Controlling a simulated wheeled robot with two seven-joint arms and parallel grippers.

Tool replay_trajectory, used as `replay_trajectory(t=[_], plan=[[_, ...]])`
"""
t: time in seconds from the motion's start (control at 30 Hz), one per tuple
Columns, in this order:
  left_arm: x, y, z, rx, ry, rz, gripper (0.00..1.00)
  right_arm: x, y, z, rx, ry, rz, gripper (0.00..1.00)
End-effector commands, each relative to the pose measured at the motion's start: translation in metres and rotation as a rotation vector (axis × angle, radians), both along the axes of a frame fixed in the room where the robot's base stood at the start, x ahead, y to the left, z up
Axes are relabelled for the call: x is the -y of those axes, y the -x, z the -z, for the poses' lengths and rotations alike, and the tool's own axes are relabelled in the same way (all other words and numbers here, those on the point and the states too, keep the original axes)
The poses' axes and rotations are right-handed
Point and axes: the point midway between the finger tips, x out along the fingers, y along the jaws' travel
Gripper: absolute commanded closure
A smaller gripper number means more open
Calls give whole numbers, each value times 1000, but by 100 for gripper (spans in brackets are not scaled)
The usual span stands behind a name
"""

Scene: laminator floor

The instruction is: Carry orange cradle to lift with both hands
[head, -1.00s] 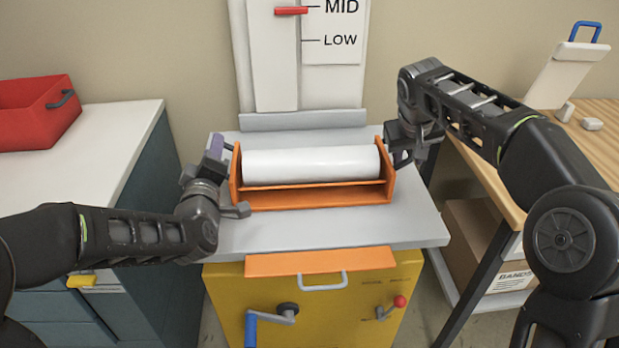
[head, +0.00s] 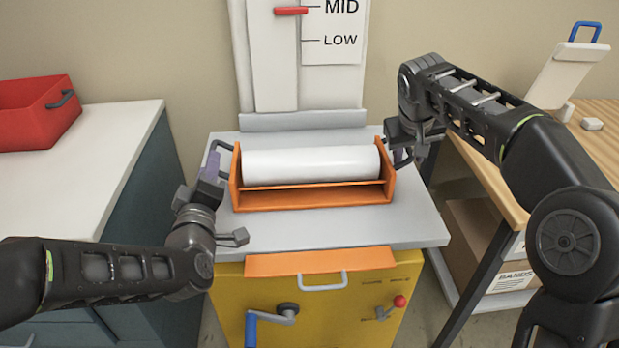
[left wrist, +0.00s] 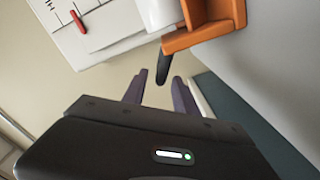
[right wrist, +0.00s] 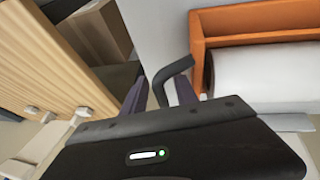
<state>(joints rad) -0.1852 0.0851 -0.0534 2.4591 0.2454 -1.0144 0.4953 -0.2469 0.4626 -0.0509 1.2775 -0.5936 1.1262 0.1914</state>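The orange cradle (head: 312,197) sits upright on the grey lift platform (head: 330,228), a white roll (head: 311,165) lying in it. My left gripper (head: 212,168) is open beside the cradle's left end. My right gripper (head: 398,155) is at the right end. In the right wrist view its fingers (right wrist: 160,92) are open, with the bent dark right handle (right wrist: 172,80) between them; contact cannot be told.
The yellow lift body (head: 330,325) has a blue-handled crank (head: 272,318) and a red-knobbed lever (head: 390,307). A red bin (head: 35,115) stands on the left cabinet. A wooden table (head: 590,145) stands close by my right arm, with a cardboard box (head: 490,245) below.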

Motion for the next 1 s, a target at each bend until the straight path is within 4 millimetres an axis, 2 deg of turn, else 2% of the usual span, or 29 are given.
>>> replay_trajectory(t=[0.5,0.7,1.0], plan=[[0,0,0,0,0,0,66,-15,37,-86,2,-1,-2,65],[0,0,0,0,0,0,66,-17,44,-100,1,-1,-1,65],[0,0,0,0,0,0,66,-17,44,-100,0,0,0,65]])
